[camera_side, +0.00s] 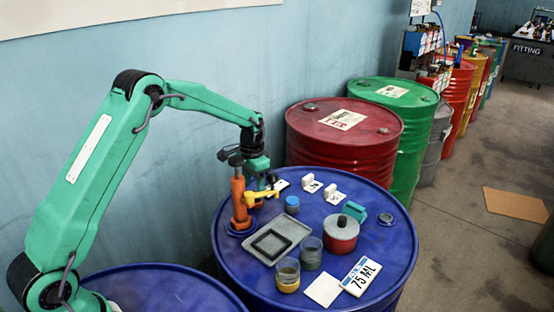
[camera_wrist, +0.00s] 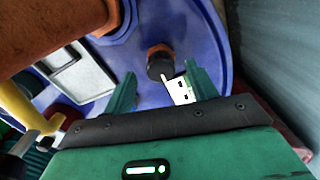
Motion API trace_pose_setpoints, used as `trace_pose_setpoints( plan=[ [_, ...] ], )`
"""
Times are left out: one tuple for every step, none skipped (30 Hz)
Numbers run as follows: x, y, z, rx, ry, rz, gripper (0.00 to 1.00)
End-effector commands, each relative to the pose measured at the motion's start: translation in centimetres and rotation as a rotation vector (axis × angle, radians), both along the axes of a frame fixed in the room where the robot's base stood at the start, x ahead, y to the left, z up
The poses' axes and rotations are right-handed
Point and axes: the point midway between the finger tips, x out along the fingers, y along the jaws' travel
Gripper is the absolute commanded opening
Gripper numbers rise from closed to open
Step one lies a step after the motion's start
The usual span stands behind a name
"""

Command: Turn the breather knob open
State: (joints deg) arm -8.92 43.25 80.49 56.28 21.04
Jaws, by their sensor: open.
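An orange fitting (camera_side: 240,205) stands upright near the left rim of the blue drum, with a dark knob (camera_side: 236,160) on top and a yellow lever (camera_side: 262,195) at its side. My gripper (camera_side: 263,182) is just right of the fitting, pointing down. In the wrist view, my gripper (camera_wrist: 162,88) is open, its two green fingers apart. A dark faceted knob with an orange-brown stem (camera_wrist: 160,64) shows beyond and between the fingertips, apparently untouched. The orange body (camera_wrist: 50,30) fills the upper left, and the yellow lever (camera_wrist: 22,105) is at the left. I cannot tell which way the knob is turned.
The blue drum top (camera_side: 385,262) also holds a grey tray (camera_side: 290,232), a red lidded pot (camera_side: 341,236), several small jars, a 75 ML card (camera_side: 361,276) and white tags (camera_side: 333,194). A red drum (camera_side: 340,150) stands close behind.

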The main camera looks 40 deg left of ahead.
Motion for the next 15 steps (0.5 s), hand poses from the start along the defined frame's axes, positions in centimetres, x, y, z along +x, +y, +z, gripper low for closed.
trace_pose_setpoints(
  plan=[
    [0.0, 0.0, 0.7, 0.0, -0.003, 0.0, 0.57],
    [0.1, 0.0, 1.2, 0.0, -0.004, 0.0, 0.57],
    [0.1, 0.0, 1.7, 0.0, -0.004, 0.0, 0.57],
    [0.1, 0.0, 2.1, 0.0, -0.003, 0.0, 0.57],
    [0.1, 0.0, 2.5, 0.0, -0.004, 0.0, 0.57],
    [0.1, 0.0, 3.0, 0.0, -0.004, 0.0, 0.57],
    [0.1, 0.0, 3.4, 0.0, -0.003, 0.0, 0.57],
    [0.1, 0.0, 3.8, 0.0, -0.003, 0.0, 0.57],
    [0.1, 0.0, 4.2, 0.0, -0.003, -0.001, 0.57],
    [0.1, 0.0, 4.5, 0.001, -0.002, -0.001, 0.57],
    [0.0, 0.0, 4.7, 0.001, -0.002, -0.001, 0.57],
    [0.0, 0.0, 5.0, 0.001, -0.002, -0.001, 0.57],
    [0.1, 0.0, 5.2, 0.001, -0.002, -0.001, 0.57],
    [0.1, 0.0, 5.4, 0.001, -0.002, -0.001, 0.57],
    [0.0, 0.0, 5.6, 0.001, -0.002, -0.001, 0.57]
  ],
)
